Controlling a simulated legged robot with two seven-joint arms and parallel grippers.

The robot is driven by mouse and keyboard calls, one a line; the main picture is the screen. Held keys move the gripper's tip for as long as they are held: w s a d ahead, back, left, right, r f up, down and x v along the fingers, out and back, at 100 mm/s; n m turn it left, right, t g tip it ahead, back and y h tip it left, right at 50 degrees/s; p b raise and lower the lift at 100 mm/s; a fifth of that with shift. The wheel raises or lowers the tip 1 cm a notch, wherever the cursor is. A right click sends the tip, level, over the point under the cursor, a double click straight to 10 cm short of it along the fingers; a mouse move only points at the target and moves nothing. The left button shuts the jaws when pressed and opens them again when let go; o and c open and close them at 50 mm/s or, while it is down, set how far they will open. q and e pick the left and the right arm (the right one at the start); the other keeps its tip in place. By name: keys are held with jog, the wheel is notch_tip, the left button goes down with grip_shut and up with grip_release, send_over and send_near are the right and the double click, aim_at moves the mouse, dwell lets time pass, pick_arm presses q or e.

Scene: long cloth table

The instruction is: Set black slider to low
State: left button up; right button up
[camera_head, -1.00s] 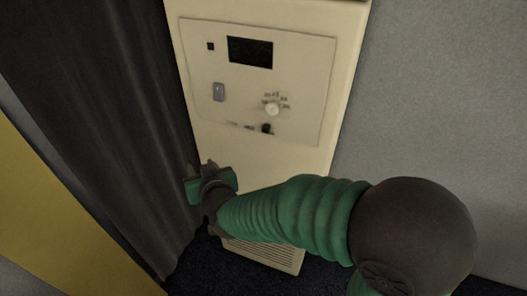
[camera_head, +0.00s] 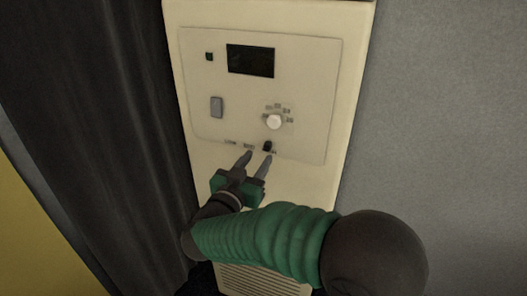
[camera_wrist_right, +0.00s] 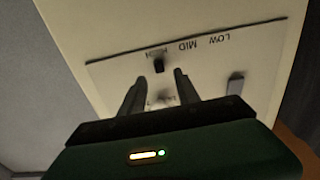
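The black slider (camera_head: 267,146) is a small knob at the lower edge of the control panel (camera_head: 315,90), at the right end of its row of labels. In the right wrist view, which shows the panel upside down, the slider (camera_wrist_right: 158,64) is by the HIGH label; MID and LOW (camera_wrist_right: 222,38) lie further right. My right gripper (camera_head: 258,156) is open, its two fingers pointing at the panel just below the slider. In the wrist view its fingers (camera_wrist_right: 159,82) are apart, with the slider between and just beyond their tips. Contact cannot be told. My left gripper is out of view.
The panel also carries a white dial (camera_head: 274,122), a grey switch (camera_head: 217,107) and a dark display (camera_head: 250,61). A dark curtain (camera_head: 100,130) hangs left of the cream cabinet (camera_head: 335,150). A grey wall (camera_head: 440,120) is on the right.

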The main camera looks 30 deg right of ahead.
aim_at(265, 147)
jog(key=x, duration=0.5)
jog(key=shift+w+d, duration=0.1)
grip_shut()
dwell(1.2)
